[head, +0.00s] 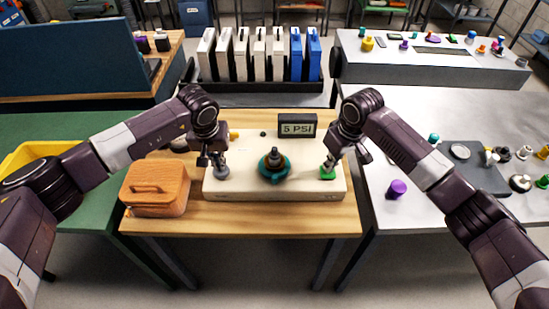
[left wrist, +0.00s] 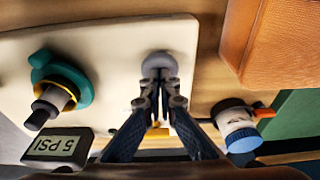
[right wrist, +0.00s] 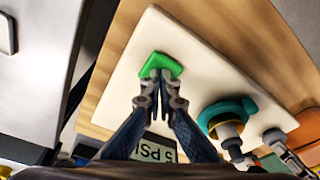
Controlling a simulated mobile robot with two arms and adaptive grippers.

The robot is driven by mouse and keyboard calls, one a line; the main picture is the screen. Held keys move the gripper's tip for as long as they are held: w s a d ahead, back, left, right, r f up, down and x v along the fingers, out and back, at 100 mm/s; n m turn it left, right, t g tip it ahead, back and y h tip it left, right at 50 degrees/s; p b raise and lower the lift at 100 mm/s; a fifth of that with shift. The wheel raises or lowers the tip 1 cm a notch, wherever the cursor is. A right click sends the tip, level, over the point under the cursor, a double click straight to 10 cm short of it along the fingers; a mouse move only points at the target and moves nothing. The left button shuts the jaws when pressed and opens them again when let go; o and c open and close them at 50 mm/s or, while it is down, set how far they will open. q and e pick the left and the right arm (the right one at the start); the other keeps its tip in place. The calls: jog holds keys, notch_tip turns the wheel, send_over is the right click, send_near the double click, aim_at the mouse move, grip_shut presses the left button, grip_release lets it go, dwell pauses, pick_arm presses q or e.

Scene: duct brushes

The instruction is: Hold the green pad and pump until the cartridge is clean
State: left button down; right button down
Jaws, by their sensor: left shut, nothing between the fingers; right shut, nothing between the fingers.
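The green pad (head: 327,174) sits at the right of the pale board (head: 240,190). My right gripper (head: 329,164) is shut and empty, its tips at the pad; the pad also shows at the tips in the right wrist view (right wrist: 158,65). A grey round button (head: 221,174) sits at the board's left. My left gripper (head: 219,161) is shut and empty, its tips at the button (left wrist: 159,63). Whether either pair of tips presses down, I cannot tell. Between them a dark cartridge (head: 274,155) stands in a teal holder (head: 272,172). The display (head: 297,126) reads 5 PSI.
A rack of white and blue cases (head: 265,85) is behind. A metal table (head: 420,205) with small parts and a purple knob (head: 397,189) is at the right.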

jog(key=shift+f, duration=0.1)
pick_arm(q)
jog(key=shift+v, duration=0.95)
jog(key=shift+w, duration=0.2)
jog(key=w+v, duration=0.1)
jog(key=v, duration=0.6)
jog(key=shift+w, duration=0.25)
jog(key=shift+r, duration=0.15)
pick_arm(e)
jog(key=shift+r, duration=3.55)
